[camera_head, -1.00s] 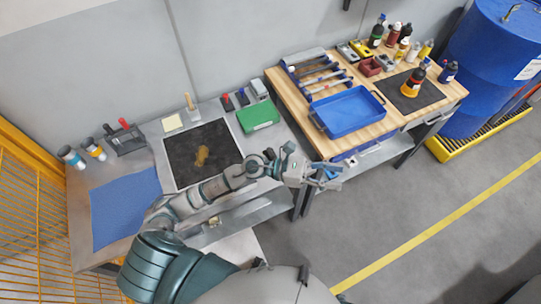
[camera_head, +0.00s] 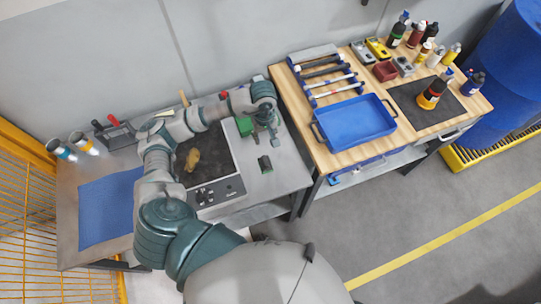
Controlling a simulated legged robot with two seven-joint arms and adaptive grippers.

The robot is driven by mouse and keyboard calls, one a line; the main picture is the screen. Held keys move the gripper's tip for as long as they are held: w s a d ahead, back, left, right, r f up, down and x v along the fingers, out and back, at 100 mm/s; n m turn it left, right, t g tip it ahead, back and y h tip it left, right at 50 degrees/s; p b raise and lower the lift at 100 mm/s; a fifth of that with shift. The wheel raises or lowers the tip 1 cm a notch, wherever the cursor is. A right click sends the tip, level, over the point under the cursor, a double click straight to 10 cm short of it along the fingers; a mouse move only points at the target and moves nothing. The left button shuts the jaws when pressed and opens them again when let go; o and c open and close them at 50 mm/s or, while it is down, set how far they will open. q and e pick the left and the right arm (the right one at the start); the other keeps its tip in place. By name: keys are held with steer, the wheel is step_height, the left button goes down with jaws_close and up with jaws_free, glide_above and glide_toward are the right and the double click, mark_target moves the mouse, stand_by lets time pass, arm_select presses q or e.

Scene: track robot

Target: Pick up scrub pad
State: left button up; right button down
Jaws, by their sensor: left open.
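A green pad (camera_head: 243,126), which looks like the scrub pad, lies on the grey workbench to the right of the dark mat. My left gripper (camera_head: 272,139) is open and points down over the bench, at the right side of the green pad. I cannot tell whether it touches the pad. A small dark-green block (camera_head: 264,163) lies on the bench just in front of the gripper. My right gripper is not in view.
A blue cloth (camera_head: 105,210) covers the bench's left end. To the right, a wooden table holds a blue tray (camera_head: 357,123), tools and several bottles. Bare bench shows around the small block.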

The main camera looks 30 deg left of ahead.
arm_select(q)
step_height(320, 180, down, 4)
steer(key=s, duration=0.2)
glide_above(265, 160)
steer(key=f, duration=0.4)
steer(key=f+p, duration=0.1)
steer(key=f, duration=0.1)
steer(key=shift+w+a+f, duration=0.1)
steer(key=shift+w+f, duration=0.15)
steer(key=shift+w, duration=0.05)
steer(key=shift+s+f, duration=0.25)
steer(key=shift+f, duration=0.15)
steer(key=f, duration=0.3)
steer(key=shift+s+d+f+p, duration=0.1)
steer(key=shift+d+f+p, duration=0.15)
steer(key=shift+f+p, duration=0.15)
steer(key=shift+f, duration=0.45)
jaws_close()
